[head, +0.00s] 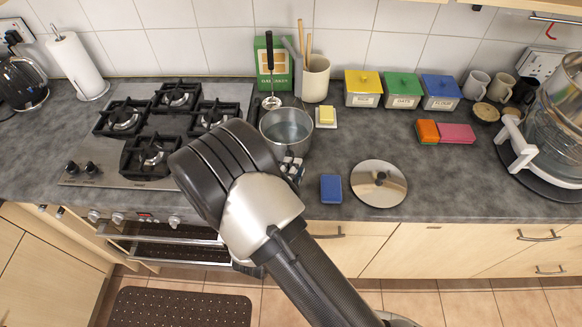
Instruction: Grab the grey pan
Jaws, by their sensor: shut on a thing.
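The grey pan (285,144) is a round metal pot at the back of the worktop, just right of the hob. It looks upright, with what seems to be clear water inside. My gripper (291,163) is at the pan's near side and is shut on it. My own arm covers most of the gripper, and the exact place of the grip is hidden. A round metal lid (379,183) lies flat on the worktop to the right.
The gas hob (100,170) is to the left. A green box (270,62), a utensil pot (316,78) and a butter dish (326,116) crowd the pan. A blue sponge (331,189) lies near the front edge.

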